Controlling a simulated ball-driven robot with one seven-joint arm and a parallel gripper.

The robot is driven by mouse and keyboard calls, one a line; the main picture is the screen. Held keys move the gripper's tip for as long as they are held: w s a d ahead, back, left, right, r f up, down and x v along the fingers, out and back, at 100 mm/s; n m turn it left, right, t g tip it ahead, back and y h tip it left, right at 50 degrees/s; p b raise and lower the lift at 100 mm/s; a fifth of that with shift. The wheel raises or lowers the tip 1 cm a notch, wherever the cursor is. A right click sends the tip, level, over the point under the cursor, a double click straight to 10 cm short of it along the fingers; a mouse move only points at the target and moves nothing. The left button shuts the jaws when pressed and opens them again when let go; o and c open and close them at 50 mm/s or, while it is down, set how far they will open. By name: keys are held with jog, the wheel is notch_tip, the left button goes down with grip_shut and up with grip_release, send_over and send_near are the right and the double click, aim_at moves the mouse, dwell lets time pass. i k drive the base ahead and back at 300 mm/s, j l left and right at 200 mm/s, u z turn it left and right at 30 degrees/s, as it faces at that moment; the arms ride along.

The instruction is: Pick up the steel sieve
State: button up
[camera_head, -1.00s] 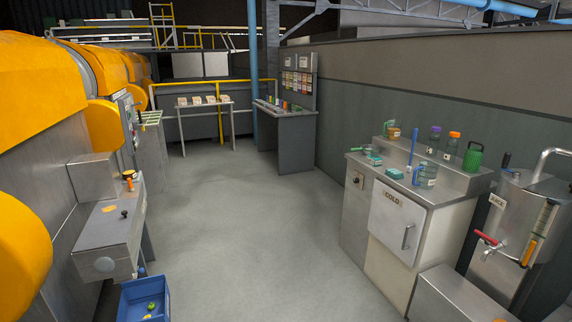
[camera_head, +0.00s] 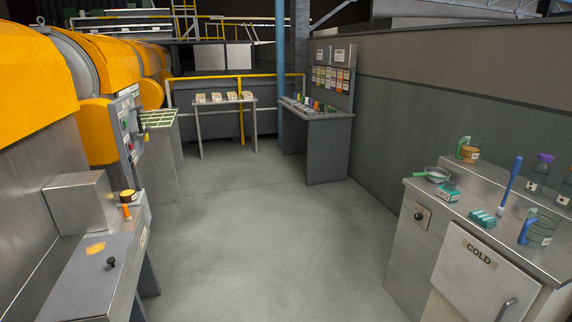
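A small round pan-like item with a pale bowl and a green handle, which looks like the steel sieve (camera_head: 438,174), lies at the far left end of the steel counter (camera_head: 470,205) on the right. It is small in the picture, so its mesh cannot be made out. A green-and-white box (camera_head: 448,192) sits just in front of it, and a jug with an orange-brown content and green handle (camera_head: 469,150) stands behind it. My gripper is not in view.
The counter also holds a blue brush (camera_head: 511,184), a teal pack (camera_head: 482,218) and a blue-handled jug (camera_head: 539,231). A cold cabinet door (camera_head: 475,270) is below. The grey floor (camera_head: 270,220) is open in the middle. Yellow machines (camera_head: 35,75) line the left.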

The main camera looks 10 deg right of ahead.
aim_at(435, 174)
jog(key=i, duration=1.9)
